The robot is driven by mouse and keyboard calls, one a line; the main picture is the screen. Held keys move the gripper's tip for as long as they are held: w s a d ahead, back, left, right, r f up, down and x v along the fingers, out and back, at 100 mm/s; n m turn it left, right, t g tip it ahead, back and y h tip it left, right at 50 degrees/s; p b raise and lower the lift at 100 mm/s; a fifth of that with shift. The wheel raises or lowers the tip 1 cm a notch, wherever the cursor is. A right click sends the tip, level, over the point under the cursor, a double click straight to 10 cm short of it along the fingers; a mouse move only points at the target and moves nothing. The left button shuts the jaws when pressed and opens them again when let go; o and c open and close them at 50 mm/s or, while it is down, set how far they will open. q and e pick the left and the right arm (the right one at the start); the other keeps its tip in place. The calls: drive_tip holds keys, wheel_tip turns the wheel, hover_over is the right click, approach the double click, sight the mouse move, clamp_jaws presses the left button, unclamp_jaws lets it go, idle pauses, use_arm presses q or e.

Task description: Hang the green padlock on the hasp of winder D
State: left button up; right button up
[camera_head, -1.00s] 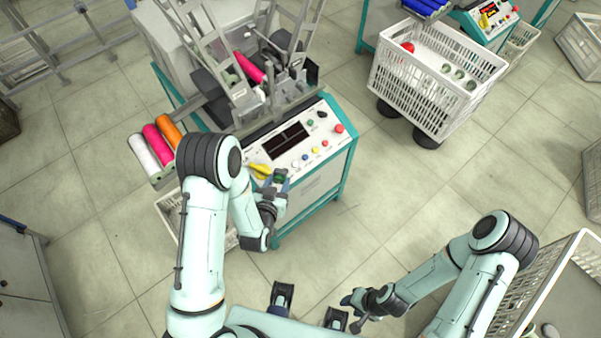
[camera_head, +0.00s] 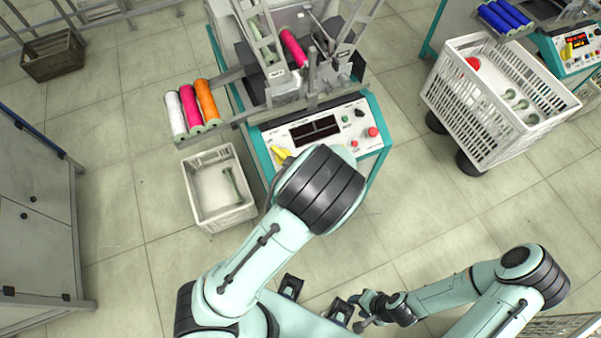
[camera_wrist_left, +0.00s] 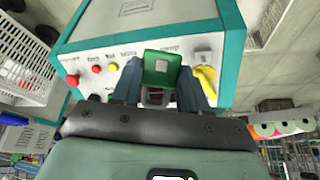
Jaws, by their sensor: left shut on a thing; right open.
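The green padlock (camera_wrist_left: 162,68) is between the fingers of my left gripper (camera_wrist_left: 163,92) in the left wrist view. The gripper is shut on it, in front of a winder's control panel (camera_wrist_left: 112,68). A yellow handle (camera_wrist_left: 205,80) on that panel is just right of the padlock; it also shows in the head view (camera_head: 281,155). I cannot make out a hasp or the winder's letter. In the head view my left arm hides the left gripper and padlock. My right gripper (camera_head: 360,312) is open and empty, low in the head view, away from the winder (camera_head: 318,128).
White, pink and orange bobbins (camera_head: 190,108) lie on a rack at the winder's left. A white crate (camera_head: 217,215) with a bobbin stands on the floor below. A large white crate (camera_head: 485,115) stands right. Another winder (camera_head: 570,50) is at far right. Floor between is clear.

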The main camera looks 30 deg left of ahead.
use_arm(q)
drive_tip(key=s+a+r+n+g+h, duration=0.1)
drive_tip(key=s+a+r+n+g, duration=0.3)
drive_tip(key=n, duration=0.1)
wheel_tip(320, 180, down, 6)
drive_tip(key=w+a+b, duration=0.2)
drive_tip(key=b, duration=0.3)
drive_tip(key=shift+r, duration=0.15)
use_arm(e)
drive_tip(key=f, duration=0.1)
drive_tip(key=s+f, duration=0.1)
drive_tip(key=f, duration=0.1)
drive_tip(key=s+f, duration=0.1)
drive_tip(key=f, duration=0.1)
drive_tip(key=shift+f, duration=0.2)
use_arm(q)
drive_tip(key=shift+w+a, duration=0.15)
use_arm(e)
drive_tip(key=shift+r, duration=0.1)
use_arm(q)
drive_tip(key=shift+a+f, duration=0.1)
drive_tip(key=shift+f, duration=0.1)
use_arm(e)
drive_tip(key=shift+f, duration=0.2)
